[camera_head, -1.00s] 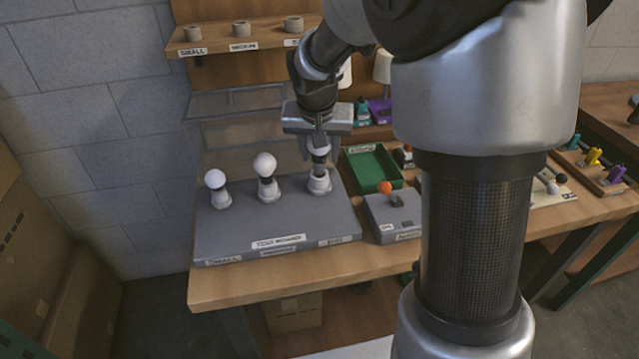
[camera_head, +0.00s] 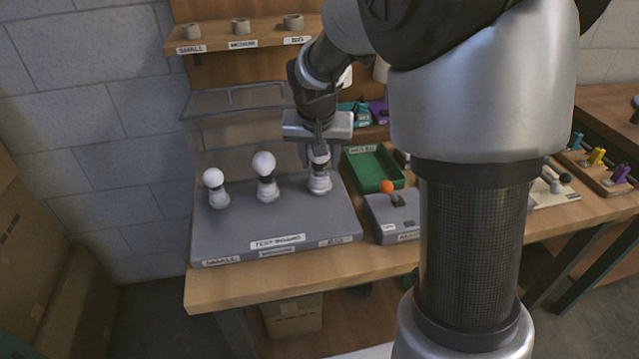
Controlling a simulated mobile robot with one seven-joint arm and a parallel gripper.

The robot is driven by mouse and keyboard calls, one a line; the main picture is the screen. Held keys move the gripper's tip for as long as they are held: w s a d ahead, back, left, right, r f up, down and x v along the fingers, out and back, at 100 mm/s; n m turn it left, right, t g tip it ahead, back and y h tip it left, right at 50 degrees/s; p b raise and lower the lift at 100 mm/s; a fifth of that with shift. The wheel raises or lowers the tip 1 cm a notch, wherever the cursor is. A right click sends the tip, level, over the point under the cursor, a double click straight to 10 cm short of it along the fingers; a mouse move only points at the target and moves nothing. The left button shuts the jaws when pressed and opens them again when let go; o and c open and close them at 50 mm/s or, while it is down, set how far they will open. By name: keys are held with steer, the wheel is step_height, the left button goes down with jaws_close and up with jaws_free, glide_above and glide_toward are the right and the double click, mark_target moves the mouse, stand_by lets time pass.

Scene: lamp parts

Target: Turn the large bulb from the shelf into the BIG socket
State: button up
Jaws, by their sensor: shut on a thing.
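My gripper (camera_head: 318,157) points down over the right end of the grey test board (camera_head: 225,232). It is shut on the large white bulb (camera_head: 319,158), whose top is partly hidden by the fingers. The bulb is upright and its lower end meets the white BIG socket (camera_head: 320,186). How deep it sits in the socket cannot be told. The BIG label (camera_head: 337,241) is on the board's front edge below this socket.
Two other sockets to the left hold a small bulb (camera_head: 213,177) and a medium bulb (camera_head: 264,163). A grey box with an orange knob (camera_head: 387,187) and a green tray (camera_head: 370,168) stand close to the right. A shelf (camera_head: 235,45) with three rings is behind.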

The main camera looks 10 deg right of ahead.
steer(key=shift+f+b, duration=0.45)
steer(key=shift+f, duration=0.1)
stand_by(1.0)
steer(key=shift+o, duration=1.3)
steer(key=shift+c, duration=1.3)
steer(key=shift+o, duration=0.2)
steer(key=shift+s+f+b, duration=0.15)
steer(key=shift+f+b, duration=0.15)
steer(key=shift+f, duration=0.05)
steer(key=m+h+b, duration=0.1)
steer(key=m, duration=0.1)
steer(key=shift+f+m+g+b, duration=0.1)
steer(key=shift+m+g+b, duration=0.2)
steer(key=shift+b, duration=0.1)
steer(key=shift+c, duration=0.2)
steer(key=m, duration=0.2)
steer(key=m+g+h, duration=0.1)
steer(key=m, duration=0.1)
steer(key=shift+s+d+b, duration=0.15)
steer(key=shift+d+b, duration=0.05)
steer(key=shift+b, duration=0.15)
